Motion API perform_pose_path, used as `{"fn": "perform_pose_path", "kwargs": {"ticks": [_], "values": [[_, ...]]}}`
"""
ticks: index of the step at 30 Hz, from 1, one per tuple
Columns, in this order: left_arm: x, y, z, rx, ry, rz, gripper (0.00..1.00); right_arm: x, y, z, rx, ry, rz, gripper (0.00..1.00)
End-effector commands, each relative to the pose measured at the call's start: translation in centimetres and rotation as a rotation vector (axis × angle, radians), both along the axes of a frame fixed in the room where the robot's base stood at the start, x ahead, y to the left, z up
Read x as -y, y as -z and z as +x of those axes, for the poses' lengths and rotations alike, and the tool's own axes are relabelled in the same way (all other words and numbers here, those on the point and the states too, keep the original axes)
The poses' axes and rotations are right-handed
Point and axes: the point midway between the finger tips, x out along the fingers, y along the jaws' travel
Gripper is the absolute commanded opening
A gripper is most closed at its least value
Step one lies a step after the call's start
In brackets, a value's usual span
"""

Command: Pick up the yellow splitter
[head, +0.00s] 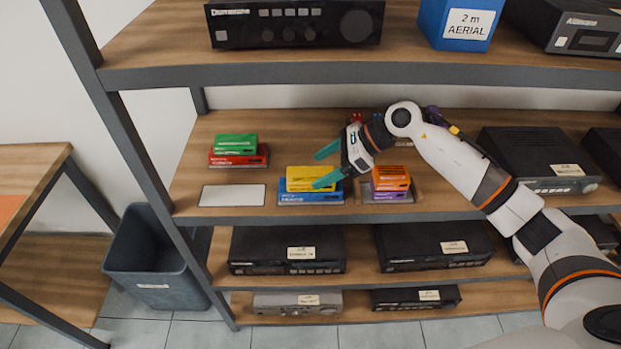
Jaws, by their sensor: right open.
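The yellow splitter (305,174) is a small yellow box on the middle shelf (235,126). It lies on top of a blue box (300,197). My right gripper (327,165) reaches in from the right with its two green fingers apart. One fingertip is at the upper right of the yellow box and the other overlaps its right end in the head view. I cannot tell whether that finger touches it. Nothing shows between the fingers. My left gripper is not in view.
A green box (236,143) lies on a red box (240,161) to the left. An orange box (391,178) lies on a purple one (390,194) to the right. A blank white card (232,195) lies at the front left. The upper shelf edge (300,74) runs above.

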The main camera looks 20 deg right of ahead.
Motion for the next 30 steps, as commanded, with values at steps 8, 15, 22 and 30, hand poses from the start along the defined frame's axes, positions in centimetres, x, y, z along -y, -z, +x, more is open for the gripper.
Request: {"fn": "perform_pose_path", "kwargs": {"ticks": [8,15,22,30], "values": [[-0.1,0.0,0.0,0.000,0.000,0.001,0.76,11.1,0.3,-0.1,-0.082,-0.087,-0.445,0.76],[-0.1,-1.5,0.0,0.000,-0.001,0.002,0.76,9.2,0.0,0.4,-0.098,-0.098,-0.476,0.76],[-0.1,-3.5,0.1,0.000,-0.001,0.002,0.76,4.2,-0.1,1.9,-0.098,-0.096,-0.472,0.76],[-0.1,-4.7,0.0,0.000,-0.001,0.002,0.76,0.6,0.2,2.9,-0.097,-0.093,-0.475,0.76]]}}
